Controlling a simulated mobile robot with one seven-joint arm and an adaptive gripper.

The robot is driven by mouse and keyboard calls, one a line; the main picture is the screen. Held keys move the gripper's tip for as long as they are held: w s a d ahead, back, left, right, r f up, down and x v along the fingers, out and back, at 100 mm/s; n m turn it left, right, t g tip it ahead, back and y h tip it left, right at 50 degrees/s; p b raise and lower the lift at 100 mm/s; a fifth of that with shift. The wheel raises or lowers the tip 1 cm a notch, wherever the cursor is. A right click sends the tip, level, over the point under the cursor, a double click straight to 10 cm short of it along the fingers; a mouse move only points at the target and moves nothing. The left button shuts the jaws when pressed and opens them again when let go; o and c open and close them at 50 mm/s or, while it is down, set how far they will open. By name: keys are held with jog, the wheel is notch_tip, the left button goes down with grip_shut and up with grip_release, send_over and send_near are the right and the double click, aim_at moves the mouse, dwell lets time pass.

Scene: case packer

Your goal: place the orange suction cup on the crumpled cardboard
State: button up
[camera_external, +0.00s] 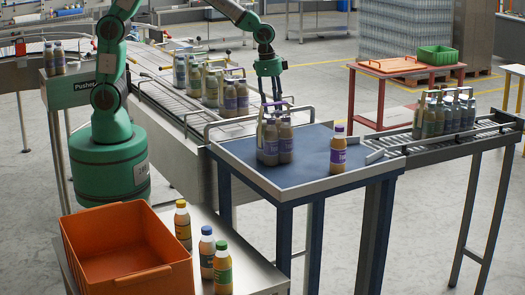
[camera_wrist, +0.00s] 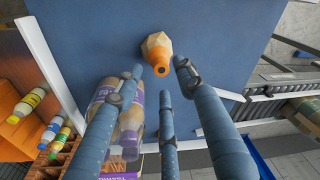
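My gripper (camera_external: 274,102) hangs fingers-down at the back edge of the blue-topped table, behind a bottle carrier. In the wrist view its dark fingers (camera_wrist: 159,80) are spread apart, and I see nothing clamped between them. Beyond the fingertips, a tan faceted lump (camera_wrist: 155,45), which looks like the crumpled cardboard, lies on the blue surface. An orange round piece with a dark opening, which looks like the suction cup (camera_wrist: 162,69), adjoins its near end. I cannot tell whether it rests on the lump or beside it. I cannot make out either one in the external view.
A carrier with purple-labelled bottles (camera_external: 277,146) stands on the blue table (camera_external: 300,174). A single bottle (camera_external: 338,152) stands to its right. An orange crate (camera_external: 128,250) and several bottles are at the front left. A roller conveyor (camera_external: 420,150) adjoins at right.

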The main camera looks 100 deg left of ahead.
notch_tip(320, 180, up, 6)
jog(key=shift+s+r, duration=0.25)
jog(key=shift+s, duration=0.2)
dwell(0.7)
jog(key=s+d+r+t, duration=0.1)
jog(key=s+d+r, duration=0.35)
jog(key=s, duration=0.35)
jog(key=s+d+r+t, duration=0.1)
jog(key=s+d+r, duration=0.3)
jog(key=s+r, duration=0.25)
jog(key=s+d+t, duration=0.1)
jog(key=s+d, duration=0.1)
jog(key=s, duration=0.7)
jog(key=s+d+t, duration=0.1)
jog(key=s+d, duration=0.2)
jog(key=s, duration=0.6)
jog(key=shift+s+d+r, duration=0.2)
jog(key=shift+d, duration=0.1)
jog(key=shift+f, duration=0.1)
notch_tip(320, 180, down, 12)
jog(key=b, duration=1.2)
jog(key=shift+f+b, duration=0.15)
jog(key=shift+b, duration=0.2)
